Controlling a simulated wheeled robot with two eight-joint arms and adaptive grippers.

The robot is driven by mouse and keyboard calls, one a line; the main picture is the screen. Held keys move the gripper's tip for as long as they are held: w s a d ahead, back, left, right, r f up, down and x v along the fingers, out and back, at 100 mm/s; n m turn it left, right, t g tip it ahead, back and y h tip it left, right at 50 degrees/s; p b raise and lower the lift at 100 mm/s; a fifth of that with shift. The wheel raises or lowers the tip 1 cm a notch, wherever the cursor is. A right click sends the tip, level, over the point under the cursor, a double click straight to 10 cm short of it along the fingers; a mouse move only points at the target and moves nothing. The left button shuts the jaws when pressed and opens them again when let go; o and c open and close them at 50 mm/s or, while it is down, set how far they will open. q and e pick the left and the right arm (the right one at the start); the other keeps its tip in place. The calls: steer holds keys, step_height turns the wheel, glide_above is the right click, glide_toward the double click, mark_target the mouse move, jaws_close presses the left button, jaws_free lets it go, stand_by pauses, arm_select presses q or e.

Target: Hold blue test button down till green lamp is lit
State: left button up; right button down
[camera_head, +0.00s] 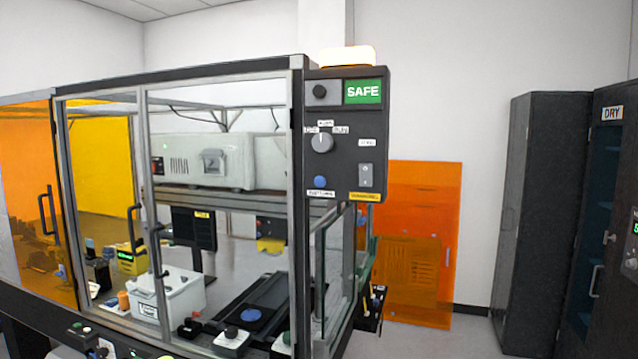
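A round blue button (320,181) sits low on the dark control panel (345,150) at the right front post of the glazed enclosure. The small label under it is too blurred to read. Nothing touches the button in this view. A green sign reading SAFE (363,92) is at the panel's top right, and an amber-white beacon (346,57) glows on top. A small green spot (75,325) shows on the console at the lower left; I cannot tell whether it is a lit lamp. Neither gripper is in view.
The panel also has a rotary knob (322,142) and a rocker switch (366,176). Behind the closed glass doors are a white box (168,298) and a blue disc (251,315). An orange screen (412,240) and dark cabinets (540,220) stand to the right.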

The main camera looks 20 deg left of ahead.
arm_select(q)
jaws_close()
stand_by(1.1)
